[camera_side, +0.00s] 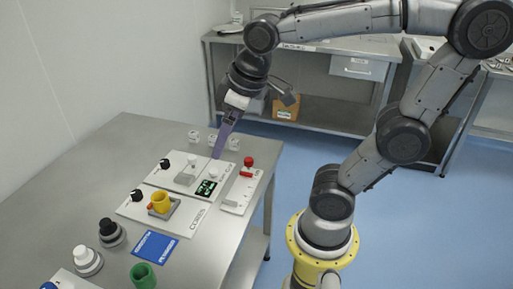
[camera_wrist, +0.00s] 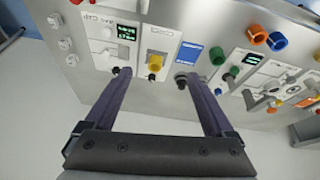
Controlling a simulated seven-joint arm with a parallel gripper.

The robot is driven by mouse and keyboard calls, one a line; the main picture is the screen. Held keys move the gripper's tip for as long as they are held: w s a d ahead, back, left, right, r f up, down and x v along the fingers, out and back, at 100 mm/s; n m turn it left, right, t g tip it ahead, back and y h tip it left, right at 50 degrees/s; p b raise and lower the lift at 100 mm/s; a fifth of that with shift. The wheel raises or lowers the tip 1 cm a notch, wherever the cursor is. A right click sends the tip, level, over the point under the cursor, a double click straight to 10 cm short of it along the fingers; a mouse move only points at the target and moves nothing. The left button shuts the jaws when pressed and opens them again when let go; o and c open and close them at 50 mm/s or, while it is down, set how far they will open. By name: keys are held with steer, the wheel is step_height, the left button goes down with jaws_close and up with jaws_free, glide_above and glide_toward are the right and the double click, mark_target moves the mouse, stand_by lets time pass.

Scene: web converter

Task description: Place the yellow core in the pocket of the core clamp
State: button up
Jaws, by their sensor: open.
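The yellow core (camera_side: 161,200) stands upright at the grey core clamp (camera_side: 172,212) on a white panel, with a small orange part beside it. It looks seated in the clamp's pocket, but its base is hidden. In the wrist view the yellow core (camera_wrist: 155,59) shows between my fingers, beyond their tips, at the clamp on its panel.
Behind the clamp is a panel with a lit display (camera_side: 206,188) and a black knob. A panel with a red button (camera_side: 248,161) stands at right. A blue card (camera_side: 155,246), a green core (camera_side: 143,275) and dark and white cores lie nearer. Several white rolls (camera_side: 212,140) stand behind.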

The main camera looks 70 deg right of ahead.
steer(key=s+f+m+t, duration=0.1)
steer(key=s+f, duration=0.1)
steer(key=s, duration=0.4)
steer(key=shift+s, duration=0.4)
stand_by(1.7)
